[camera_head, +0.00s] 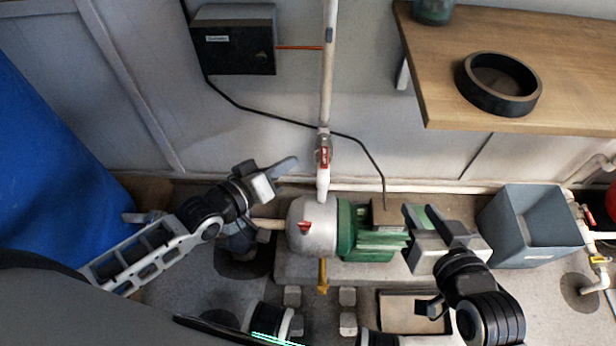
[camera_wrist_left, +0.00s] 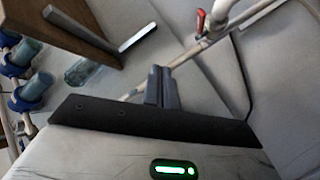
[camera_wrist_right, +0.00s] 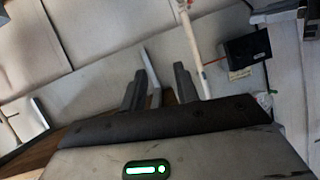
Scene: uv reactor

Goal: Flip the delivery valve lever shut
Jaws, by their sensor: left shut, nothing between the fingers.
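The delivery valve (camera_head: 323,148) sits on the white vertical pipe above the silver and green pump. Its red lever looks roughly in line with the pipe, though it is small here. The red lever (camera_wrist_left: 200,22) also shows at the top of the left wrist view. My left gripper (camera_head: 287,166) is shut and empty, to the left of the valve and a little below it, apart from the lever. My right gripper (camera_head: 424,214) is open and empty, right of the pump and well away from the valve. Its parted fingers (camera_wrist_right: 160,88) show in the right wrist view.
The pump (camera_head: 315,227) stands below the valve. A black control box (camera_head: 234,40) hangs on the wall upper left, with a cable running behind the pipe. A wooden shelf (camera_head: 570,60) with a black ring (camera_head: 498,84) juts out at upper right. A grey bin (camera_head: 532,228) stands right.

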